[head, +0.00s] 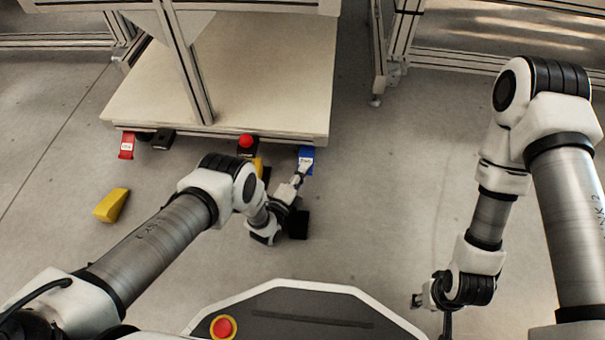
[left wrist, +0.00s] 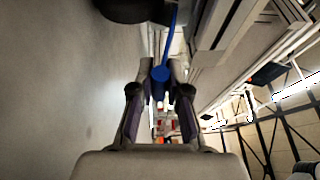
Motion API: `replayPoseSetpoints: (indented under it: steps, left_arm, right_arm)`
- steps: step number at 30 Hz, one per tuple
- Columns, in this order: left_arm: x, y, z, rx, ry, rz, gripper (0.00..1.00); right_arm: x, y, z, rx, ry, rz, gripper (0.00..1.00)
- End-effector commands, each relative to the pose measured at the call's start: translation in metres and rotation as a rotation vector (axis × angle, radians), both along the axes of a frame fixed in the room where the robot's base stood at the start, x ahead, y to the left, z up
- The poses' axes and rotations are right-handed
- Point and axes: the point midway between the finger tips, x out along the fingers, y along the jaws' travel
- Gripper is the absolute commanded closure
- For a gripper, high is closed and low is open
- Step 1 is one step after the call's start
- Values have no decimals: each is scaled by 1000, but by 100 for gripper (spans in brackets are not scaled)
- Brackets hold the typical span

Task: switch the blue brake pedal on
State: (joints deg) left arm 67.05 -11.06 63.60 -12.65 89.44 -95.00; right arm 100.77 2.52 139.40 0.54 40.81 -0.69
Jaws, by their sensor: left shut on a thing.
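The blue brake pedal (head: 306,154), with a white label, is at the front edge of the low platform, right of the red-topped button. My left gripper (head: 299,177) reaches toward it from the front, its fingertips at the pedal. In the left wrist view the blue pedal part (left wrist: 161,73) sits between the tips of my left gripper (left wrist: 161,80), which is shut on it. The fingers hide part of the pedal, and its on or off state cannot be read. My right gripper (head: 421,300) is low at the right, far from the pedal; its fingers are too small to judge.
A red labelled pedal (head: 127,147) and a black pedal (head: 163,138) are at the platform's left. A red button (head: 246,141) is near the middle. A yellow wedge (head: 111,205) lies on the floor. The cart's platform (head: 260,90) stands behind; floor to the right is clear.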

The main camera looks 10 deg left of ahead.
Motion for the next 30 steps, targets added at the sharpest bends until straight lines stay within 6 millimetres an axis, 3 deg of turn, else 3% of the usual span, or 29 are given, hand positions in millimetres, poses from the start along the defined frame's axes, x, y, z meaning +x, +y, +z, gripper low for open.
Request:
replayPoseSetpoints:
  steps: [7,9,10,22,26,30]
  left_arm:
    - [0,0,-2,2,-1,1,100]
    - [0,0,-2,2,-1,1,68]
    - [0,0,-2,2,-1,1,59]
    - [-7,3,-3,2,0,1,59]
    - [-29,13,-5,3,2,2,59]
    - [-64,27,-8,3,4,1,59]
  right_arm:
    - [1,0,-1,0,-2,1,60]
    - [1,0,-1,0,-2,1,60]
    - [1,0,-1,0,-2,1,60]
    - [1,0,-1,0,-2,0,60]
    - [1,0,-1,0,-2,0,60]
    - [1,0,-1,0,-2,0,60]
